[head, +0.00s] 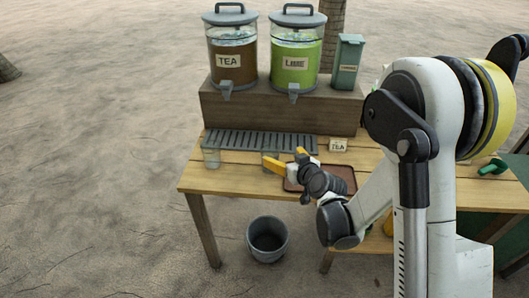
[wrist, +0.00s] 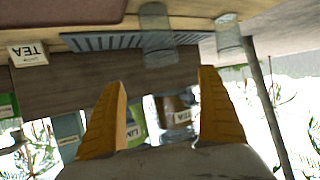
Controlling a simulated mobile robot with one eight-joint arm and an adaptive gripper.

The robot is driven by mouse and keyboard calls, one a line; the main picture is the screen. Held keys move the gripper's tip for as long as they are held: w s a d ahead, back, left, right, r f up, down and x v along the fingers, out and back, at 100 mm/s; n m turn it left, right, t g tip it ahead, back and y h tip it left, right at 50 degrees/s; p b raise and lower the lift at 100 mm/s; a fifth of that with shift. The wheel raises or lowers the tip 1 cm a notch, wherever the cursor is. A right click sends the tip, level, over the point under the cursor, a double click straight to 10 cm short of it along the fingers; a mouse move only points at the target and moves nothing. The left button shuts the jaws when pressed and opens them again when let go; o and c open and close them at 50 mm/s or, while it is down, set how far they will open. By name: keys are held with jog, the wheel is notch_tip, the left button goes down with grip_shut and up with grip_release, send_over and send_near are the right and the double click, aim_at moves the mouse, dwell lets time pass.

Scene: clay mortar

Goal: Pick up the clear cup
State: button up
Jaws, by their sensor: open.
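Two clear cups stand on the wooden table. One clear cup (head: 211,158) is at the table's left end, in front of the drip grate's left end. It also shows at the upper right of the wrist view (wrist: 228,36). The other clear cup (head: 270,157) is just beyond my gripper, partly hidden by a yellow finger. In the wrist view this cup (wrist: 157,28) lines up with the gap between the fingers, beyond their tips. My gripper (head: 281,155) is open and empty, low over the table; the fingers also show in the wrist view (wrist: 162,78).
A dark grate (head: 235,142) lies along a raised wooden shelf (head: 280,113). The shelf holds a tea dispenser (head: 231,70), a lime dispenser (head: 296,75) and a green box (head: 347,65). A tea sign (head: 338,146) and a brown tray (head: 343,178) are right of my gripper.

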aim_at(267, 146)
jog(key=b+x, duration=0.3)
jog(key=x, duration=0.7)
jog(key=shift+s+a+f, duration=0.1)
jog(key=shift+s+f, duration=0.05)
jog(key=shift+f, duration=0.05)
jog(key=shift+w+a+f, duration=0.1)
jog(key=shift+w+a, duration=0.15)
jog(key=shift+w, duration=0.2)
jog(key=c, duration=1.2)
